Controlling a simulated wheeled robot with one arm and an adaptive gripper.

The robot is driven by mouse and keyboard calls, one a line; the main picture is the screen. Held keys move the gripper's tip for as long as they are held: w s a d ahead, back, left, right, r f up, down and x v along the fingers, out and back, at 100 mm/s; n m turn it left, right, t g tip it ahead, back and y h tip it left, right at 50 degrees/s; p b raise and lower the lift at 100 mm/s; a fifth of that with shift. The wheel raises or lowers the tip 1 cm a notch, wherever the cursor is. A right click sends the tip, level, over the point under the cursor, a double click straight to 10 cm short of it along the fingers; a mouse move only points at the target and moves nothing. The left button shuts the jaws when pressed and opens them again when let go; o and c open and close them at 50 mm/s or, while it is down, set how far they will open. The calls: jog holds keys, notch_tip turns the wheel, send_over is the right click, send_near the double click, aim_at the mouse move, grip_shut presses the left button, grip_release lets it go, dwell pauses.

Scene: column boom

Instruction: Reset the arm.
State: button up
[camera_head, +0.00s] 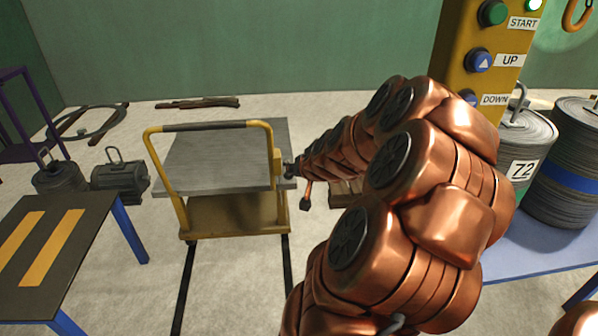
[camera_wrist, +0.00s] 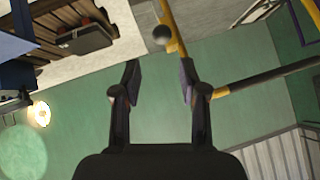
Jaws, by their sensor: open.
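My arm is copper coloured and reaches from the lower right of the head view toward the middle. It ends close to the right side of a yellow-framed cart (camera_head: 235,215), where the small gripper is hard to make out. In the wrist view my gripper (camera_wrist: 160,82) is open, with two dark fingers apart and nothing between them. A dark round knob (camera_wrist: 162,35) on a yellow bar lies beyond the fingertips, apart from them.
A yellow box (camera_head: 458,50) with START, UP and DOWN buttons stands at upper right. Metal drums (camera_head: 525,140) stand on a blue table at right. A dark table (camera_head: 60,215) with yellow stripes is at left. Pale floor lies between the left table and the cart.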

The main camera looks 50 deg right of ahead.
dwell(0.4)
jog(key=w+a+f+n+g+y, duration=0.15)
jog(key=a+n+g+y, duration=0.35)
jog(key=a, duration=2.2)
jog(key=s+a+r+n+g, duration=0.1)
jog(key=s+a+n+g, duration=0.2)
jog(key=s+a, duration=0.55)
jog(key=s+a+r+n+g, duration=0.1)
jog(key=s+a+n+g, duration=0.3)
jog(key=s, duration=0.8)
notch_tip(320, 180, up, 26)
jog(key=a+m+t+p, duration=0.1)
jog(key=t+p, duration=0.1)
jog(key=p, duration=2.2)
jog(key=shift+s+p, duration=0.15)
jog(key=shift+p, duration=0.2)
